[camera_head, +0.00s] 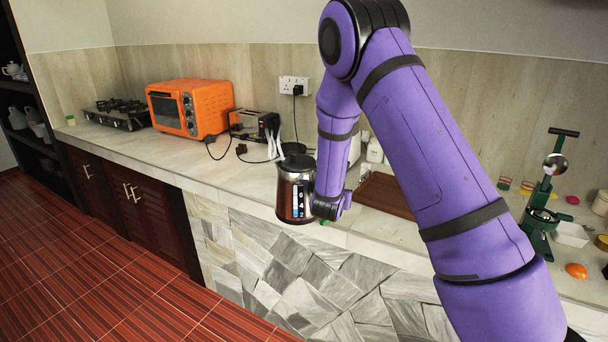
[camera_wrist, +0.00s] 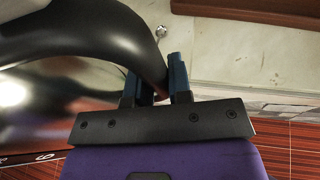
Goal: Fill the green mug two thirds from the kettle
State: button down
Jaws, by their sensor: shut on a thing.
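The kettle (camera_head: 291,192), steel with a black lid and a numbered level window, is held upright in front of the counter's front edge. My gripper (camera_head: 329,206) is shut on its handle. In the wrist view the fingers of my gripper (camera_wrist: 166,80) close around the black kettle handle (camera_wrist: 112,38), and the shiny kettle body (camera_wrist: 45,105) fills the left side. I cannot make out a green mug for sure in either view. A small green patch (camera_head: 325,223) shows just below the gripper, too small to tell what it is.
An orange toaster oven (camera_head: 190,108), a toaster (camera_head: 254,125) and a hob (camera_head: 118,113) stand along the counter. A brown board (camera_head: 386,196) lies behind my arm. A green press (camera_head: 545,200) and small items stand at right. The front left counter is clear.

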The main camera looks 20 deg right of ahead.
jog(key=w+d+f+m+g+h, duration=0.2)
jog(key=d+m+g, duration=0.4)
jog(key=d, duration=0.4)
jog(key=shift+w+m+h, duration=0.3)
jog(key=shift+w+h, duration=0.15)
jog(key=shift+h, duration=0.95)
jog(key=shift+d+f, duration=0.1)
jog(key=shift+s, duration=0.1)
